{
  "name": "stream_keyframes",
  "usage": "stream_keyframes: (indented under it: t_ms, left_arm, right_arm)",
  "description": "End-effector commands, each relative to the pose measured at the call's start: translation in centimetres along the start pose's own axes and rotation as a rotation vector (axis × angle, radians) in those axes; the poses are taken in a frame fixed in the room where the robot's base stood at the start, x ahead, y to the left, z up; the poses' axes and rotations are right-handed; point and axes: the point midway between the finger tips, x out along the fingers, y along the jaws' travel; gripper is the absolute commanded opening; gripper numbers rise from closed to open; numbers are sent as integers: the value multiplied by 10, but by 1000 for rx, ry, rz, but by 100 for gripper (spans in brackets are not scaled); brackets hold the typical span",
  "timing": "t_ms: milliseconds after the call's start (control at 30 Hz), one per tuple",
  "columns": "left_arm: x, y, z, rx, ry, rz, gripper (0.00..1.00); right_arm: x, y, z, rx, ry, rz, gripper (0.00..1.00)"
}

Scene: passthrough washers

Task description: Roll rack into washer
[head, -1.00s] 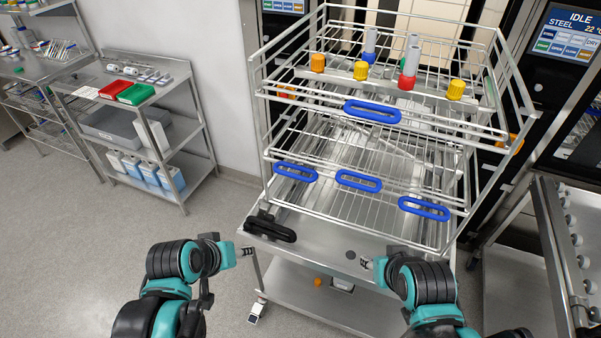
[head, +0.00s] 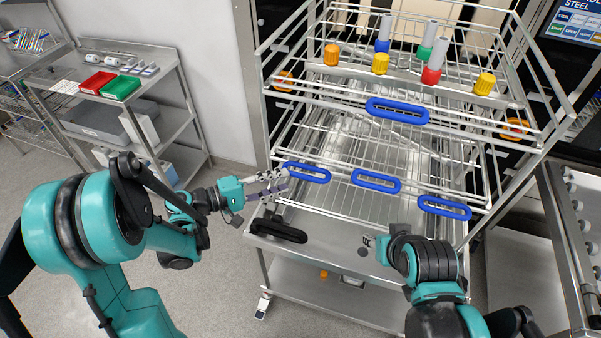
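The wire rack (head: 345,97) stands on a steel transfer cart (head: 335,237). It has one blue handle (head: 397,111) on its upper level and three lower ones, including a left handle (head: 307,172). Orange and yellow caps and grey cylinders with coloured bases sit on its upper level. The washer behind the rack is mostly hidden; its dark front shows at the upper left of the rack. My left gripper (head: 284,180) is open, its fingertips close to the lower left handle; contact is unclear. My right gripper (head: 372,246) is low over the cart's front, its fingers mostly hidden by its arm.
A black handle (head: 278,230) is on the cart's front left. A steel shelf (head: 150,90) with red and green boxes stands at the left wall. Another steel cart (head: 565,230) and a washer display (head: 580,22) are at right. Free floor lies at lower left.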

Motion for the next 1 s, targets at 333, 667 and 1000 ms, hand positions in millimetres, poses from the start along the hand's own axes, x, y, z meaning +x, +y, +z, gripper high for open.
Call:
stream_keyframes:
  t_ms: [333,667,1000]
  left_arm:
    - [56,-2,1,2,-3,-3,34]
    - [71,0,0,2,2,-3,34]
    - [70,0,0,2,1,-4,0]
  right_arm:
    - [8,0,6,0,0,0,40]
    - [9,0,7,0,0,0,40]
    - [9,0,7,0,0,0,40]
